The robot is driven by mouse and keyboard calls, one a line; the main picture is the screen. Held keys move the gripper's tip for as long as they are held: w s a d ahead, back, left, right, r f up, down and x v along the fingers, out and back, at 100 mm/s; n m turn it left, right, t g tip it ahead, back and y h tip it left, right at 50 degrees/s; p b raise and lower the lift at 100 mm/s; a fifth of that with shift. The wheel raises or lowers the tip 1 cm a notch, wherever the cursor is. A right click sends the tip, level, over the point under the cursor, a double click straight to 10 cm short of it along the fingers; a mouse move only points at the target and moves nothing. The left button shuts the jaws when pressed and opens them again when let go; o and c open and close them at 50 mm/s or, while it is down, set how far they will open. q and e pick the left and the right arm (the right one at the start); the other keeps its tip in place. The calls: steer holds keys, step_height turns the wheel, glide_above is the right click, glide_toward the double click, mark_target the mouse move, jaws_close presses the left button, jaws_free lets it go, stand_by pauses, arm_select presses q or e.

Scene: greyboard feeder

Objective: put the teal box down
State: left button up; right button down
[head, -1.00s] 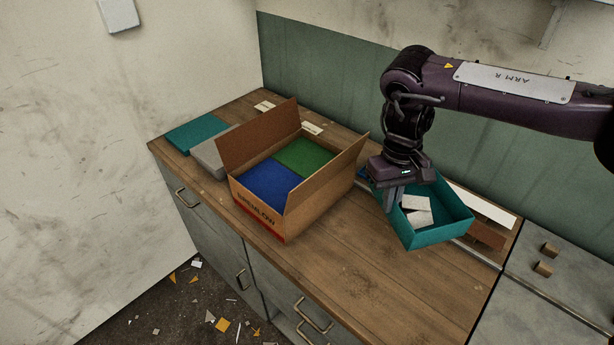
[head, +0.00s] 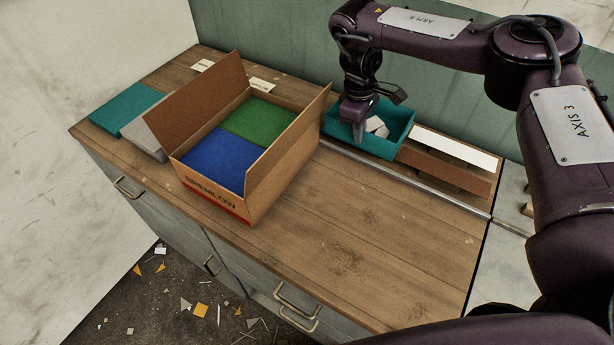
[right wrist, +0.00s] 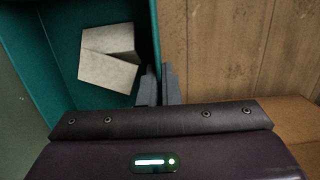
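The teal box (head: 378,146) is an open tray at the back of the counter, behind the metal rail and right of the cardboard carton. Pale grey blocks (head: 376,126) lie inside it. My right gripper (head: 358,134) points down over its near left wall. In the right wrist view the two fingers (right wrist: 158,78) stand on either side of the wall of the teal box (right wrist: 66,28), closed on it. The box looks about level; its underside is hidden, so I cannot tell whether it touches the counter. My left gripper is not in view.
The open cardboard carton (head: 262,196) holds blue and green pieces. A teal slab (head: 122,108) and a grey slab (head: 146,130) lie left of it. A white strip (head: 455,147) and a brown strip (head: 445,168) lie right of the box. The front right counter is clear.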

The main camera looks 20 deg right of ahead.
steer(key=shift+s+a+f+p, duration=0.5)
steer(key=shift+s+a, duration=1.35)
steer(key=shift+a, duration=0.25)
steer(key=shift+s+a+f+p, duration=0.45)
steer(key=shift+s+a, duration=1.45)
steer(key=shift+a, duration=0.2)
steer(key=shift+s+a+f+p, duration=0.5)
steer(key=shift+s+a, duration=1.35)
steer(key=shift+a, duration=0.25)
step_height(320, 180, down, 3)
steer(key=shift+s+f+b, duration=0.1)
steer(key=shift+f+b, duration=0.1)
steer(key=shift+b, duration=0.2)
steer(key=shift+a+f, duration=0.15)
steer(key=shift+f, duration=0.1)
steer(key=shift+s, duration=0.1)
steer(key=c, duration=2.1)
jaws_free()
steer(key=shift+f, duration=0.15)
steer(key=o, duration=0.5)
steer(key=shift+c, duration=0.2)
